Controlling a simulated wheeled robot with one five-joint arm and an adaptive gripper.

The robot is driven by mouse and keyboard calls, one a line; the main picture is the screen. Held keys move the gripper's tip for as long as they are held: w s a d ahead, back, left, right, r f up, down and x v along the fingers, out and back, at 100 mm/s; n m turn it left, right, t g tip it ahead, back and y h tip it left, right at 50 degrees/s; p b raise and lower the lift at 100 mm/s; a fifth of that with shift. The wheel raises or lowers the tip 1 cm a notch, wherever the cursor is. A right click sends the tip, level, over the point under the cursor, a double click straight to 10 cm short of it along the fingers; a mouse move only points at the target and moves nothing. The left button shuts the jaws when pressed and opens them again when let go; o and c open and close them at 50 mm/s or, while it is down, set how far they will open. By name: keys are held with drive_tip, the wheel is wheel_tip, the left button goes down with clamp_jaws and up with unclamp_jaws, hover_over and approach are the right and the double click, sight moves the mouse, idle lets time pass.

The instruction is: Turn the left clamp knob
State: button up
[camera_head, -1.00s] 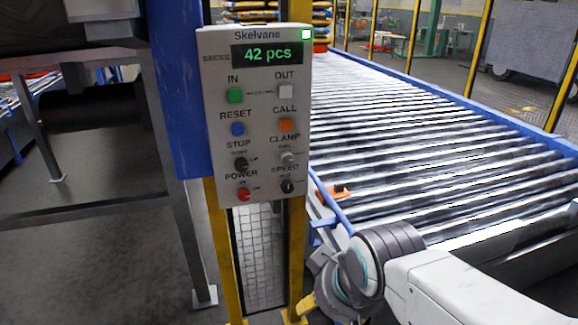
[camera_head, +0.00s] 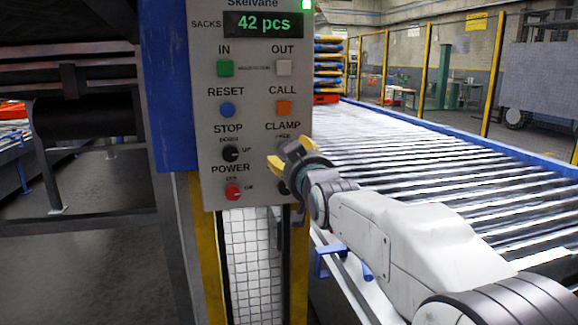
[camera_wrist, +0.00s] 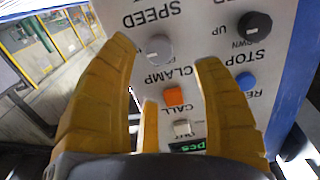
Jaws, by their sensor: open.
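The grey clamp knob (camera_wrist: 158,48) is on the control panel (camera_head: 205,130), and the wrist view shows it upside down with the CLAMP label next to it. Only one knob labelled CLAMP shows, in the panel's right column. My gripper (camera_head: 281,155) is open, its yellow fingers facing the panel just below the CLAMP label. In the wrist view the knob appears between the spread fingertips, nearer the left one. I cannot tell whether they touch it.
The black STOP knob (camera_head: 231,153), red POWER knob (camera_head: 233,191) and orange CALL button (camera_head: 284,107) are close by. The SPEED knob is mostly hidden behind my gripper. A roller conveyor (camera_head: 420,170) runs on the right. A blue post (camera_head: 165,90) borders the panel's left.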

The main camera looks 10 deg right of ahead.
sight(285, 157)
drive_tip(key=shift+w+d+r, duration=0.1)
drive_tip(key=shift+w+r, duration=0.05)
drive_tip(key=shift+w, duration=3.9)
drive_tip(key=shift+c, duration=0.2)
drive_tip(key=shift+r, duration=0.15)
drive_tip(key=c, duration=1.1)
drive_tip(key=shift+c, duration=0.2)
